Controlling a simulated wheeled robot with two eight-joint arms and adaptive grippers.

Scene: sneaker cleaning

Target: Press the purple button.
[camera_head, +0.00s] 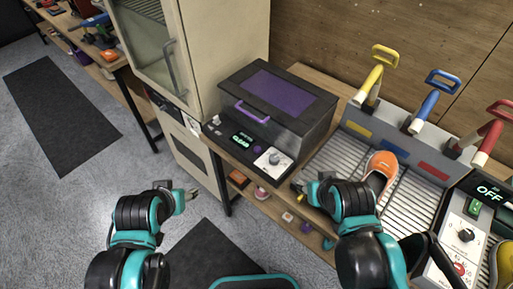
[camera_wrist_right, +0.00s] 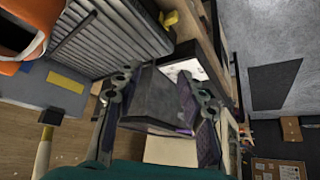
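A dark box machine (camera_head: 300,117) with a purple lid window and a purple handle (camera_head: 253,112) stands on the bench in the head view. Its front panel carries a green-lit display (camera_head: 242,140), a white dial plate (camera_head: 272,161) and, between them, a small purple button (camera_head: 257,146). My right gripper (camera_head: 306,186) is in front of and to the right of the panel, apart from the button. In the right wrist view its fingers (camera_wrist_right: 163,95) are spread, with the dark machine beyond them. My left gripper (camera_head: 188,197) is lower left of the machine; its finger opening is unclear.
A slatted station (camera_head: 415,200) with yellow, blue and red levers is at right, holding an orange sneaker (camera_head: 380,168) close to my right arm. A control panel reading OFF (camera_head: 488,192) is farther right. A cream cabinet (camera_head: 198,70) stands left of the machine.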

